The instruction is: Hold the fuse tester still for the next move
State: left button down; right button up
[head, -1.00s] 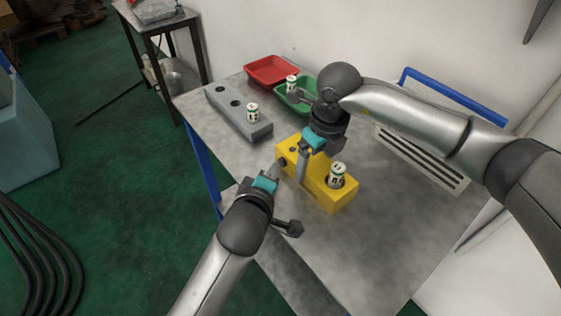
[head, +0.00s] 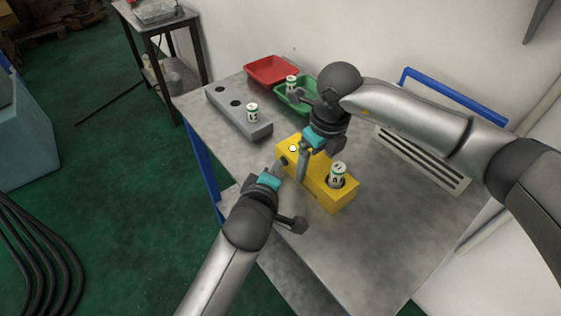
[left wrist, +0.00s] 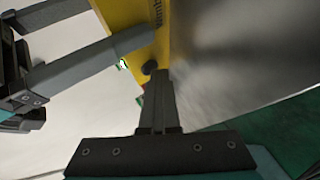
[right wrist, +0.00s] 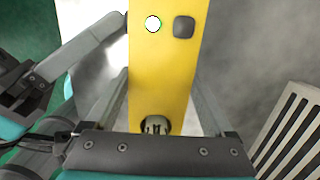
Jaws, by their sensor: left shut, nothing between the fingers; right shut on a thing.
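The yellow fuse tester (head: 333,199) stands on the metal table with a white-and-green fuse (head: 337,175) upright in its near-end socket. A round lamp (head: 293,148) on its top glows white; it also shows in the right wrist view (right wrist: 153,24), beside a dark square. My right gripper (head: 303,176) is shut on the tester, one finger along each side. My left gripper (head: 281,169) is shut and empty at the tester's left side. Its fingertips are close to a dark round button (left wrist: 149,67); I cannot tell whether they touch it.
A grey rack (head: 228,109) with holes holds one upright fuse (head: 252,112). Behind it are a red tray (head: 271,70), which looks empty, and a green tray (head: 285,99) with a fuse (head: 291,83). A slotted vent panel (head: 425,158) is at the right. The table's front is clear.

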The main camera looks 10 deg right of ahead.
aim_at(319, 167)
pick_arm(q)
jog(key=shift+s, duration=0.1)
pick_arm(e)
jog(key=shift+a, duration=0.15)
pick_arm(q)
jog(key=shift+s+a, duration=0.45)
jog(key=shift+a, duration=0.35)
jog(key=shift+s+a, duration=0.4)
jog(key=shift+a, duration=0.35)
jog(key=shift+s+a, duration=0.45)
jog(key=shift+a, duration=0.25)
jog(key=shift+s+a, duration=0.4)
jog(key=shift+a, duration=0.35)
pick_arm(e)
jog(key=o, duration=1.3)
jog(key=shift+o, duration=0.2)
jog(key=shift+r, duration=0.15)
notch_tip(319, 167, up, 12)
jog(key=s, duration=0.1)
jog(key=shift+s+d, duration=0.15)
jog(key=shift+d, duration=0.3)
